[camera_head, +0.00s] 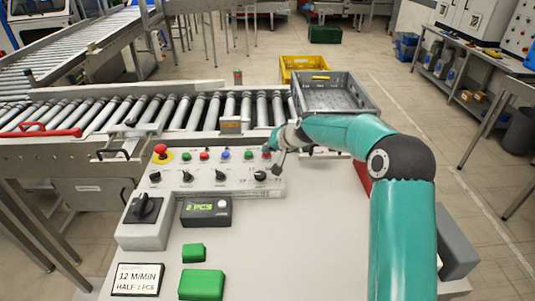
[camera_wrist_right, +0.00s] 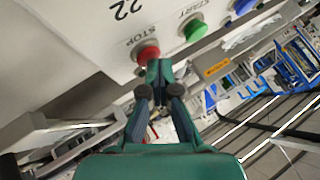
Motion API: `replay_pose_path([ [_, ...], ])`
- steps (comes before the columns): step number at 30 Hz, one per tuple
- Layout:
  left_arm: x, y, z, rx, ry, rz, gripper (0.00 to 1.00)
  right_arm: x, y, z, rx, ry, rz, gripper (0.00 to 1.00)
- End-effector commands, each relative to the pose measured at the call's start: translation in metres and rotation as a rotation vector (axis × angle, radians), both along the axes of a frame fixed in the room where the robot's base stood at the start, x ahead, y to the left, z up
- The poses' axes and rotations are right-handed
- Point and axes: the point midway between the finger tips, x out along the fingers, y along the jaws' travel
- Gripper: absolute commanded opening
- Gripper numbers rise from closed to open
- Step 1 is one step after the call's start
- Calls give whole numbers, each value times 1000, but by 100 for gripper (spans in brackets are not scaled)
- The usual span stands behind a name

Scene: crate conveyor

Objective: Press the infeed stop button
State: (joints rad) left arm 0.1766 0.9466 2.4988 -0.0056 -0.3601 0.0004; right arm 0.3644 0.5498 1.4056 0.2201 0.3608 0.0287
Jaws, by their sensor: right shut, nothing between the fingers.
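The control panel (camera_head: 235,188) holds a row of coloured buttons above several black knobs. A red button (camera_head: 266,154) sits at the right end of the row, beside a green one (camera_head: 248,155). In the right wrist view the red button (camera_wrist_right: 147,54) is marked STOP and the green button (camera_wrist_right: 194,29) START. No infeed lettering is readable. My right gripper (camera_head: 277,154) is at the red button, its shut fingertips (camera_wrist_right: 158,68) right at the button's edge. I cannot tell whether they touch it. My left gripper is not in view.
A red mushroom button on yellow (camera_head: 161,153) is at the panel's left end. A grey box with a black switch (camera_head: 146,220), a small display (camera_head: 206,211) and green blocks (camera_head: 202,284) stand in front. Behind are the roller conveyor (camera_head: 180,110) and a grey crate (camera_head: 340,112).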

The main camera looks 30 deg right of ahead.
Motion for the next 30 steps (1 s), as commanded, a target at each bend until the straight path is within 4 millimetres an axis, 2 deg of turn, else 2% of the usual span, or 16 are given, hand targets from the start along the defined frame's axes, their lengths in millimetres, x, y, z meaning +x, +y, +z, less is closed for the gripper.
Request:
replay_pose_path([
  [8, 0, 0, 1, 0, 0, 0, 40, 0, 1, -2, 2, 5, 3, 0],
  [19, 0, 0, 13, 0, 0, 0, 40, 0, 2, 15, 2, 3, 2, 0],
  [30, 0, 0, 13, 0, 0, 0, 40, 0, 2, 17, 1, 2, 2, 0],
])
